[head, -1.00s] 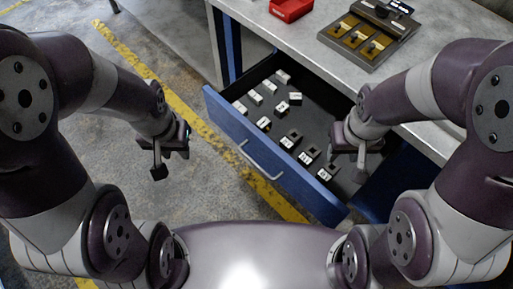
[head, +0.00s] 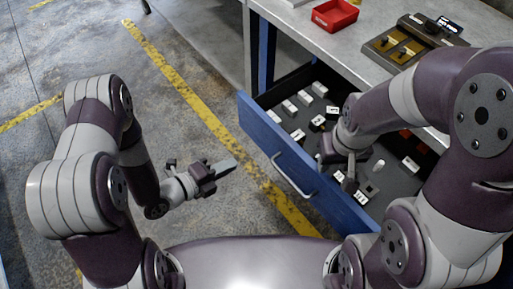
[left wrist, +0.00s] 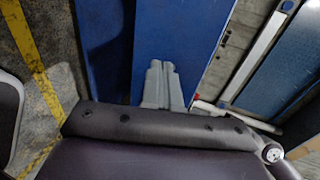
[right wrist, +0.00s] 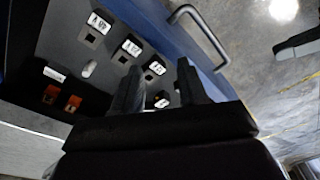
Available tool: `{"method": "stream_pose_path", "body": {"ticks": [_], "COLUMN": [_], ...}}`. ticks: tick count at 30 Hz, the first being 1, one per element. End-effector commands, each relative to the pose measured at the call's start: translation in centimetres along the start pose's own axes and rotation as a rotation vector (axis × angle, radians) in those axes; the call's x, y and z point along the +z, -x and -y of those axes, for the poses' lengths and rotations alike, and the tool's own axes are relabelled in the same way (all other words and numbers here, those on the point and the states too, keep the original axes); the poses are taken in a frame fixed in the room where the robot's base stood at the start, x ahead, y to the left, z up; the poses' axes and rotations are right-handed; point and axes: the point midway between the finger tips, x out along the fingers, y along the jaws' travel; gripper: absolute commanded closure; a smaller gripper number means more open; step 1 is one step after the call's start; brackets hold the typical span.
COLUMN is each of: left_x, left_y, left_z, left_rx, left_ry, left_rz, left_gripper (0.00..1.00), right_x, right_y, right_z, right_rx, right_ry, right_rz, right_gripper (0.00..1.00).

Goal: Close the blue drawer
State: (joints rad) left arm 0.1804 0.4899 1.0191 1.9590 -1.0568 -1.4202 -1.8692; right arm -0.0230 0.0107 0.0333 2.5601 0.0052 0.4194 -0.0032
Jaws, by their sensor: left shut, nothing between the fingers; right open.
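The blue drawer is open below the workbench, its blue front (head: 290,155) angled across the middle of the head view, with a metal handle (head: 292,180) on the front. The handle also shows in the right wrist view (right wrist: 200,36). My left gripper (head: 232,165) is shut and empty, left of the drawer front and apart from it in the head view. Its closed fingers (left wrist: 161,82) show before blue panels in the left wrist view. My right gripper (head: 336,160) is open at the drawer's near side, by the inner side of its front; its spread fingers (right wrist: 158,85) hold nothing.
Several small labelled blocks (head: 290,107) lie in the dark drawer. The grey workbench top (head: 305,35) carries a red bin (head: 335,14) and a fixture with brass parts (head: 400,45). Open concrete floor with a yellow line (head: 190,95) lies to the left.

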Motion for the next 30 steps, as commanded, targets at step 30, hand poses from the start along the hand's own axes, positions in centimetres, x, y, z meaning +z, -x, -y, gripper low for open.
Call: {"method": "stream_pose_path", "body": {"ticks": [30], "left_x": [0.0], "left_y": [-10.7], "left_z": [1.2], "left_rx": [0.002], "left_ry": [0.002], "left_rz": [0.001], "left_gripper": [1.00], "right_x": [0.0], "right_y": [-0.3], "right_z": [0.0], "right_rx": [0.000], "right_ry": [0.000], "right_rz": [0.000], "right_gripper": [0.57]}}
